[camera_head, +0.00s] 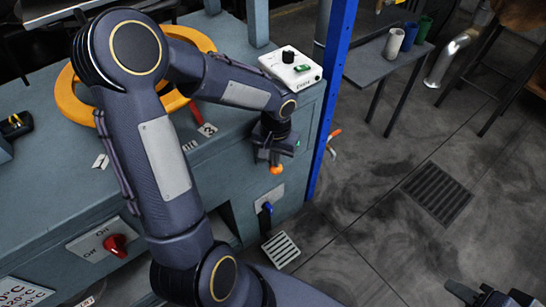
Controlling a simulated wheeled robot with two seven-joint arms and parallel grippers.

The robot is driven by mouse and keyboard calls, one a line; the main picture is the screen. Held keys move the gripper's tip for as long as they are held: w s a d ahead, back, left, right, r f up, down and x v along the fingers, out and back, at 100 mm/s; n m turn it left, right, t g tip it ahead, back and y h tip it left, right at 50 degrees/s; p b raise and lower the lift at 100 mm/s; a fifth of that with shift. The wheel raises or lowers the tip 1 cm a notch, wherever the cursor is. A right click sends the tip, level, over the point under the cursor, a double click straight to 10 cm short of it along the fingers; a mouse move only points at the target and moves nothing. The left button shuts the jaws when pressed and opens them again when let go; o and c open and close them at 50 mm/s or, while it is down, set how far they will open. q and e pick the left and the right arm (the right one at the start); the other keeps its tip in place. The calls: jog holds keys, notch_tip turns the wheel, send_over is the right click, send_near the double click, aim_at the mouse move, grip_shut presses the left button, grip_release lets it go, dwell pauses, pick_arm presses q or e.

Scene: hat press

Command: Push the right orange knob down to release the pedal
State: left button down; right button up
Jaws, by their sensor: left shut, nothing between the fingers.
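The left arm reaches across the grey-blue press table. My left gripper (274,157) is shut and points down at the table's front right edge. A small orange knob (277,169) shows right at its fingertips, partly hidden by them; I cannot tell whether they touch. A light grey slotted pedal (281,249) is low at the press front, near the floor. My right gripper (490,296) is at the bottom right, cut off by the frame and away from the press; its finger opening is unclear.
A blue-handled lever (267,208) sits below the knob. A white control box (290,66) stands behind the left gripper, and a blue post (333,90) rises to its right. An orange ring (78,100) and red switch (116,243) are left.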

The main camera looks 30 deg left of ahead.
pick_arm(q)
jog(key=shift+f, duration=0.1)
dwell(0.3)
notch_tip(320, 180, up, 8)
jog(key=p, duration=0.6)
dwell(1.0)
jog(key=s+d+r+t+h+p, duration=0.2)
jog(key=s+r+p, duration=0.2)
jog(key=s+r, duration=0.4)
jog(key=s+d+r+t+h+p, duration=0.1)
jog(key=s+d+r+t+p, duration=0.1)
jog(key=s+r, duration=0.7)
notch_tip(320, 180, up, 2)
jog(key=shift+r+t+h+p, duration=0.15)
jog(key=shift+t+h+p, duration=0.25)
jog(key=shift+t+p, duration=0.55)
